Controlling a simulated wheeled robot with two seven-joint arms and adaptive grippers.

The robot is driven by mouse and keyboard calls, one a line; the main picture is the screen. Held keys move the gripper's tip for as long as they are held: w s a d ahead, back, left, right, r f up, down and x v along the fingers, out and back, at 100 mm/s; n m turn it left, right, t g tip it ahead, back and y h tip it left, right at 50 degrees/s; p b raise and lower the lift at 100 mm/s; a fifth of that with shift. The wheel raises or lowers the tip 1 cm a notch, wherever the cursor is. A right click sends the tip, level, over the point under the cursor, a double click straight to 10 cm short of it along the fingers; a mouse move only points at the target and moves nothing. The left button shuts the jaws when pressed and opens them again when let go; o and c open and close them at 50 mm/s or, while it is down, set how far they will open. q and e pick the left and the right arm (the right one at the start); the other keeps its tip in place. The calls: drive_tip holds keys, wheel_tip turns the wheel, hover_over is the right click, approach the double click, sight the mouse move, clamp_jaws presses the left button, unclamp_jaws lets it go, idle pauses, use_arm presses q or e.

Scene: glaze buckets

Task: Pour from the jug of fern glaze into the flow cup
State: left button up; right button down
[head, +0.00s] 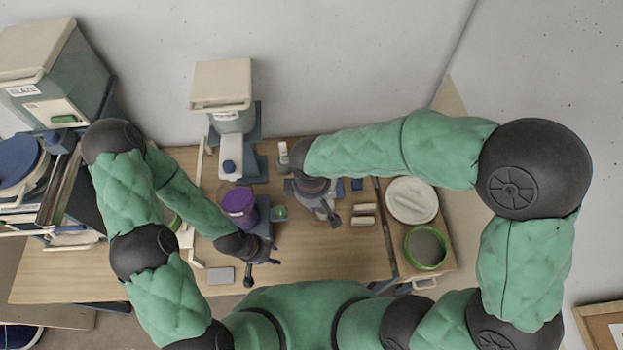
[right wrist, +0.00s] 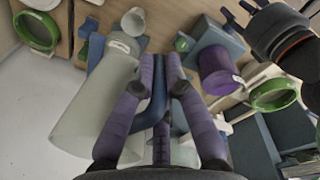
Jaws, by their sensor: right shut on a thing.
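A pale grey-green jug (right wrist: 98,95) with a white label fills the left of the right wrist view. Its label is too small to read. My right gripper (right wrist: 159,62) is shut on its blue handle (right wrist: 158,95). In the head view my right gripper (head: 322,204) is over the middle of the table, mostly under its own wrist. A small pale cup (right wrist: 133,20), likely the flow cup, shows beyond the jug's far end, apart from the fingers. My left gripper (head: 263,268) is open and empty near the table's front edge; it also shows in the wrist view (right wrist: 245,12).
A purple bucket (head: 238,202) stands left of my right gripper, near my left forearm. A small green item (head: 281,212) lies between them. A grey pad (head: 220,276) lies front left. The front right table is clear.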

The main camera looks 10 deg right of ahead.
drive_tip(key=shift+w+r, duration=0.15)
drive_tip(key=shift+s, duration=0.2)
drive_tip(key=shift+f+b, duration=0.35)
drive_tip(key=shift+w+f+b, duration=0.1)
drive_tip(key=shift+f+b, duration=0.5)
drive_tip(key=shift+f, duration=0.25)
drive_tip(key=shift+f+b, duration=0.65)
drive_tip(key=shift+f, duration=0.15)
drive_tip(key=shift+r+p, duration=0.45)
drive_tip(key=shift+p, duration=0.45)
drive_tip(key=g+p, duration=0.2)
drive_tip(key=p, duration=0.1)
drive_tip(key=r+g+y+p, duration=0.1)
drive_tip(key=g+p, duration=0.1)
drive_tip(key=p, duration=0.2)
drive_tip(key=shift+s+a+r+y, duration=0.15)
drive_tip(key=shift+s+y, duration=0.15)
drive_tip(key=shift+s, duration=0.05)
